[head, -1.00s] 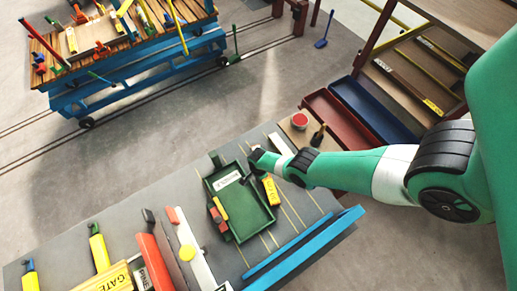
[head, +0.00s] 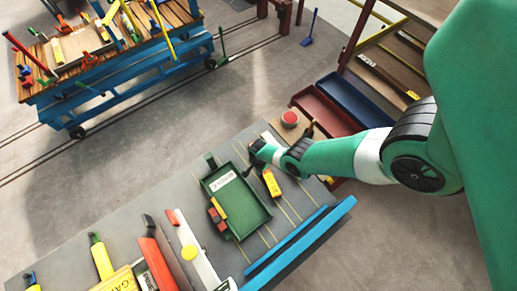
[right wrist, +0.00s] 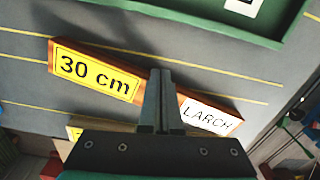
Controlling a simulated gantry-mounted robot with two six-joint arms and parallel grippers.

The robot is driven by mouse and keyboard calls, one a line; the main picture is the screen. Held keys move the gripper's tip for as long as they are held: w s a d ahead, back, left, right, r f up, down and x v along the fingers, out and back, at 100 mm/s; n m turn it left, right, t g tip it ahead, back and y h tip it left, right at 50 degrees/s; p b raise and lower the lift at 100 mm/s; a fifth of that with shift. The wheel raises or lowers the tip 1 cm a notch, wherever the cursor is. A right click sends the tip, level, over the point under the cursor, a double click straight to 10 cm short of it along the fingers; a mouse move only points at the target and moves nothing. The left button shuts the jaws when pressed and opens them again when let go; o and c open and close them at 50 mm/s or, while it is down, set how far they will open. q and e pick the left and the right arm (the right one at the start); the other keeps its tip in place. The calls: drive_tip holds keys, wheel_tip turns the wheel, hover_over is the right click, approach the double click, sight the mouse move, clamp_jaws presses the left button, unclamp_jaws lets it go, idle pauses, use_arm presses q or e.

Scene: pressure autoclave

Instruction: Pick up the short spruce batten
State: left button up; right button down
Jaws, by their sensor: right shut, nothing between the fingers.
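A batten with a yellow "30 cm" label (right wrist: 95,72) and a white "LARCH" label lies on the grey bench in the right wrist view. In the head view a yellow-labelled piece (head: 271,183) lies beside the green tray. My right gripper (right wrist: 161,88) is shut and empty, its fingers in front of the larch batten's middle; whether they touch it I cannot tell. No spruce label is readable. My right gripper also shows in the head view (head: 257,150). My left gripper is out of view.
A blue rail (head: 300,240) runs along the bench's near right edge. A red tin (head: 290,119) stands beyond my gripper. Red and blue bins (head: 355,100) lie behind my arm. A tool cart stands back left.

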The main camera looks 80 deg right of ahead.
use_arm(q)
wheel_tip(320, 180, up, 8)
drive_tip(key=p, duration=0.7)
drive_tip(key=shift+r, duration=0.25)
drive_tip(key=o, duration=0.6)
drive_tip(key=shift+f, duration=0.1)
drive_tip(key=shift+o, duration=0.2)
